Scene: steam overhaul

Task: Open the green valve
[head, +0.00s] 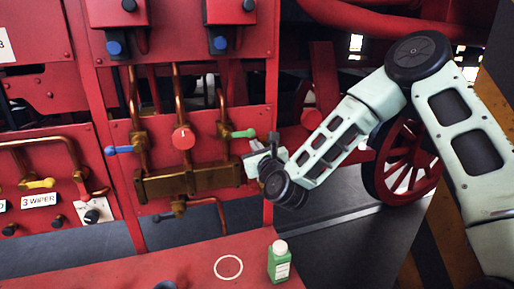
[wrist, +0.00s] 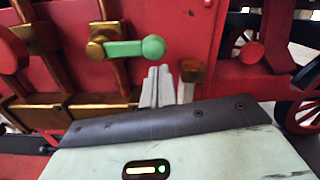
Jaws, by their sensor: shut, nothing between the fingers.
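The green valve (head: 243,134) has a lever handle on a brass body at the right end of the brass manifold. In the head view the handle points right, roughly level. In the wrist view the green handle (wrist: 128,48) also lies level, its round knob at the right. My gripper (head: 256,149) is just below and right of the handle. In the wrist view my gripper (wrist: 160,76) has its fingers together, empty, just below the knob. I cannot tell whether they touch it.
A blue lever (head: 122,150) and a red round knob (head: 183,138) sit left of the green valve on the same red panel. The brass manifold (head: 190,181) runs below. A green bottle (head: 279,262) stands on the red ledge at the front. A red spoked wheel (head: 408,160) is behind my arm.

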